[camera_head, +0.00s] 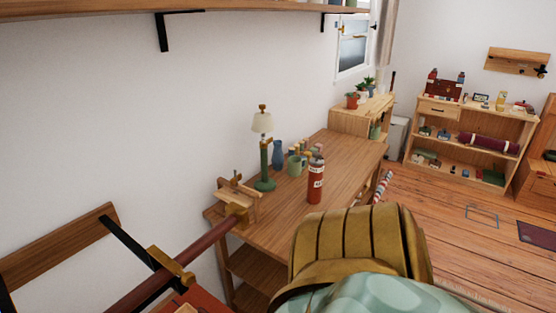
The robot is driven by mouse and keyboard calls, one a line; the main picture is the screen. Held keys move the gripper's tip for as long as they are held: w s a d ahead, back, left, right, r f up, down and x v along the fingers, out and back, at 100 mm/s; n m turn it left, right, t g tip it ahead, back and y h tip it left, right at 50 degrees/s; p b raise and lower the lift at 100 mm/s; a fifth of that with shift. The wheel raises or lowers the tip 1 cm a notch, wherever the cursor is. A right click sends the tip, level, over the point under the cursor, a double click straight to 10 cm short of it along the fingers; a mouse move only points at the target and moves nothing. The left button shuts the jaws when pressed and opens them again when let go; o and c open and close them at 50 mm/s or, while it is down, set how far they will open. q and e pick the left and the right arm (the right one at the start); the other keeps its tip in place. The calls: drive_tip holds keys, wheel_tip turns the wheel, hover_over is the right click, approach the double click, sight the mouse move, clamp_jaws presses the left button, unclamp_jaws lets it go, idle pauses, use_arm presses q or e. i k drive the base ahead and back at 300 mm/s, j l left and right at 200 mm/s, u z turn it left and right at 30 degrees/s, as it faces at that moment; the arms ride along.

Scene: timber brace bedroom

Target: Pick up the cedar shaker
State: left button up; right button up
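A red-brown cylinder with a pale label and dark top (316,180) stands upright near the front edge of the wooden desk (340,163); it looks like the cedar shaker, but I cannot read the label. My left gripper (238,193) is at the end of a dark red arm link from the lower left. It appears in front of the desk's near left corner, to the left of the cylinder and apart from it. Its fingertips are too small and overlapped to tell open from shut. My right gripper is not in view.
A lamp with a green stem (264,165), a blue vase (277,155) and a green mug (296,164) stand behind and left of the cylinder. Several small bottles stand close behind it. A wall shelf (200,10) hangs above. The desk's right part is clear.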

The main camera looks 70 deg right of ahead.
sight(315, 173)
drive_tip(key=l+z, duration=0.1)
drive_tip(key=z, duration=2.5)
drive_tip(key=k+l, duration=0.05)
drive_tip(key=l, duration=0.05)
